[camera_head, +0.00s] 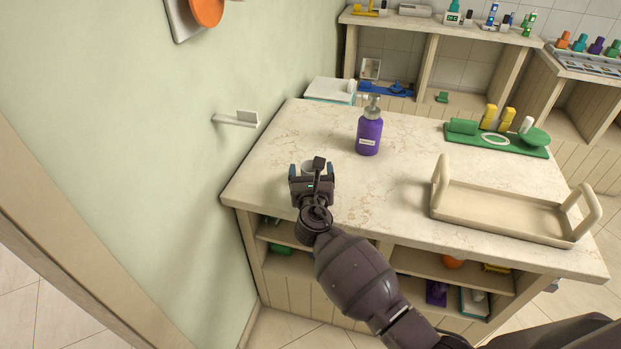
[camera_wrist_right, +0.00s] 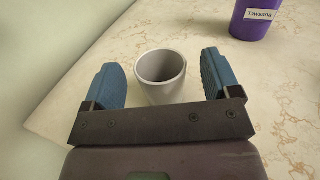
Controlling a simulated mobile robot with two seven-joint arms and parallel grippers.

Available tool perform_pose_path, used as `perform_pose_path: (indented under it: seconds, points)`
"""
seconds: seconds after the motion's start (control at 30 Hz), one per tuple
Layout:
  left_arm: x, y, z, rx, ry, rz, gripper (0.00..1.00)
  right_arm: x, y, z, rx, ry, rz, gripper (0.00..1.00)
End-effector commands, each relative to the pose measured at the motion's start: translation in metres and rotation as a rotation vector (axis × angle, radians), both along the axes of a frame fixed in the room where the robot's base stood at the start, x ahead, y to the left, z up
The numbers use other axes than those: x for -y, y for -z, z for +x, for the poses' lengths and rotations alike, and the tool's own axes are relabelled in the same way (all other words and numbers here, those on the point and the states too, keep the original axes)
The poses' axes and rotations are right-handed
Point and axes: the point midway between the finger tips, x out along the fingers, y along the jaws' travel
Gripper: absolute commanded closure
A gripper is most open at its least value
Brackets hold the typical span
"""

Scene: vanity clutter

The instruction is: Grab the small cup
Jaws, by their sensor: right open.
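The small cup (camera_wrist_right: 161,78) is pale grey and stands upright on the marble counter, empty inside as far as the right wrist view shows. In the head view the cup (camera_head: 313,167) is mostly hidden behind my right gripper (camera_head: 312,172). In the right wrist view my right gripper (camera_wrist_right: 163,80) is open, with one blue finger on each side of the cup. A gap shows between each finger and the cup. My left gripper is not in view.
A purple pump bottle (camera_head: 369,132) stands behind and right of the cup. A beige tray (camera_head: 505,208) with handles lies at the right of the counter (camera_head: 300,125). A green mat (camera_head: 470,137) with several items lies at the back right. The green wall (camera_head: 190,120) rises close on the left.

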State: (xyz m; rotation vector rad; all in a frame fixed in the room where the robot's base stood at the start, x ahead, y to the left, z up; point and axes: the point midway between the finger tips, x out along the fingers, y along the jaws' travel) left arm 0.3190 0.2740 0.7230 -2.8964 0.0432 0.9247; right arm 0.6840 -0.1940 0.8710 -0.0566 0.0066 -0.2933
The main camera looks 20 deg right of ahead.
Motion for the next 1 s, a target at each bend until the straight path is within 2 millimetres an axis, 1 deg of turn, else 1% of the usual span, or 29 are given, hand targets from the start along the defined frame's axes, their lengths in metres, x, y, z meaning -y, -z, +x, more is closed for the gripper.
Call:
perform_pose_path:
  seconds: [0.03,0.07,0.2,0.37,0.53,0.87,0.9,1.0]
  points:
    - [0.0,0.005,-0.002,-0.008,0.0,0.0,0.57,0.002,0.006,0.008,-0.004,0.0,-0.001,0.17]
    - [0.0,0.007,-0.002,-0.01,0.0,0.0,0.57,0.003,0.007,0.012,-0.004,0.001,0.0,0.17]
    - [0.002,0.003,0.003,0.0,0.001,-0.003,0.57,0.007,0.004,0.026,-0.002,-0.001,0.0,0.17]
    - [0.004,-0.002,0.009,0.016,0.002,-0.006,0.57,0.009,0.003,0.031,-0.002,0.0,0.001,0.17]
    - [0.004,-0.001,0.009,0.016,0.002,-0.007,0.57,0.009,0.002,0.031,-0.001,0.0,0.0,0.17]
    - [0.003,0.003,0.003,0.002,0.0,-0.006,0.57,0.009,0.003,0.03,-0.001,0.0,0.0,0.68]
    - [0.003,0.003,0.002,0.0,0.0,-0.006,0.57,0.009,0.002,0.03,-0.001,0.0,0.0,0.71]
    - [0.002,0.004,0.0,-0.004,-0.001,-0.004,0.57,0.009,0.002,0.03,-0.001,0.0,0.0,0.71]
